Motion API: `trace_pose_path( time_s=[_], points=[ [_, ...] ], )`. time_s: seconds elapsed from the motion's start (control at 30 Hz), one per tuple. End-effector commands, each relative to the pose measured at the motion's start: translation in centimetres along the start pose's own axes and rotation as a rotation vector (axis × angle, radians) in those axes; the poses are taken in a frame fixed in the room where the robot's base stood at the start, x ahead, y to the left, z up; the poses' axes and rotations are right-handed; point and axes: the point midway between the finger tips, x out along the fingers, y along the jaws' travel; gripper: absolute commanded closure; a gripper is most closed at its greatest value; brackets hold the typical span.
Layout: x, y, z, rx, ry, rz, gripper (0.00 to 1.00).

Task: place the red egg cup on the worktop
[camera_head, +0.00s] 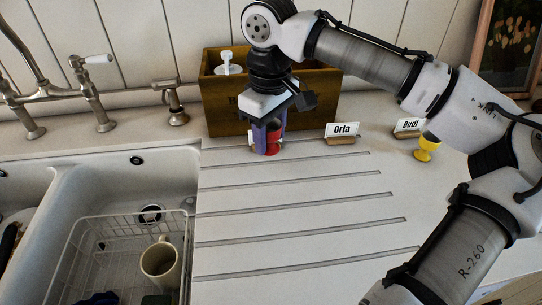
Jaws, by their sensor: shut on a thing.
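The red egg cup (272,143) is at the back of the worktop (300,205), in front of a wooden box. My gripper (267,140) points down and is shut on the egg cup, with purple fingers on either side of it. The fingers hide part of the cup. The cup is low over the worktop's grooved area; I cannot tell whether its base touches the surface.
A wooden box (222,105) stands just behind the cup. Name cards "Orla" (343,130) and "Budi" (410,125) stand to the right, with a yellow egg cup (426,148) near "Budi". A sink with a wire rack (88,245) holding a mug (161,263) lies left. The grooved worktop in front is clear.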

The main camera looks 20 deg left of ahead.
Motion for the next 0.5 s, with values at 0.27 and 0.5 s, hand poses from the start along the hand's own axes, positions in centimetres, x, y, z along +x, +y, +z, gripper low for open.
trace_pose_path(
  time_s=[0.27, 0.5],
  points=[
    [3.0, 0.0, 0.0, 0.0, 0.0, 0.001, 0.8],
    [6.4, 0.0, 0.0, 0.0, 0.0, 0.001, 0.8]
  ],
)
